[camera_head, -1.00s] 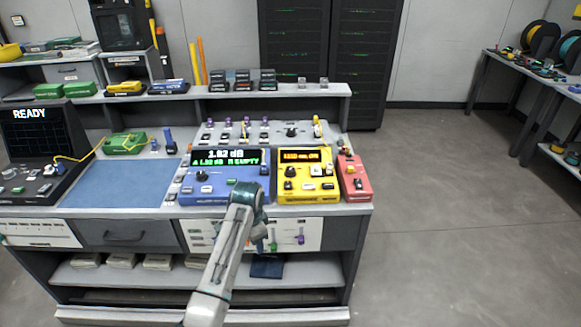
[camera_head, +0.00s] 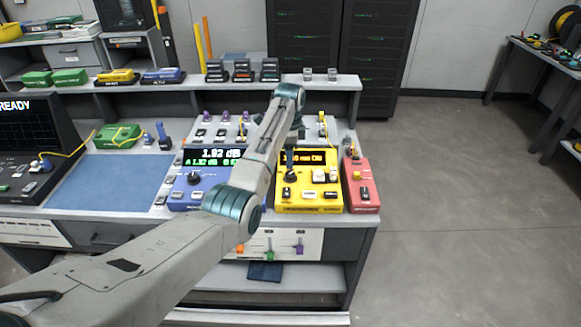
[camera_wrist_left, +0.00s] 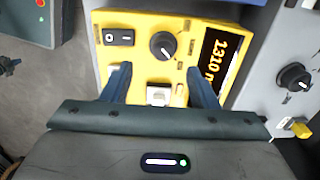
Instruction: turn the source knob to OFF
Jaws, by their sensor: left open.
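The yellow source unit (camera_head: 311,200) stands on the bench, its display lit, with text ending in "mm CW" partly covered by my arm. Its round black knob (camera_head: 290,176) is at the left of its face. In the left wrist view the knob (camera_wrist_left: 163,45) shows ahead of the fingers, near the display (camera_wrist_left: 216,62) reading 1310. My left gripper (camera_wrist_left: 157,78) is open, its two dark fingers apart and nothing between them touching. In the head view the left gripper (camera_head: 297,133) hangs over the back of the yellow unit. My right gripper is out of view.
A black rocker switch (camera_wrist_left: 118,37) and a pale button (camera_wrist_left: 159,94) sit near the knob. A blue meter (camera_head: 185,190) stands left of the yellow unit, and a red unit (camera_head: 360,190) right of it. A grey panel with knobs (camera_wrist_left: 294,77) lies behind.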

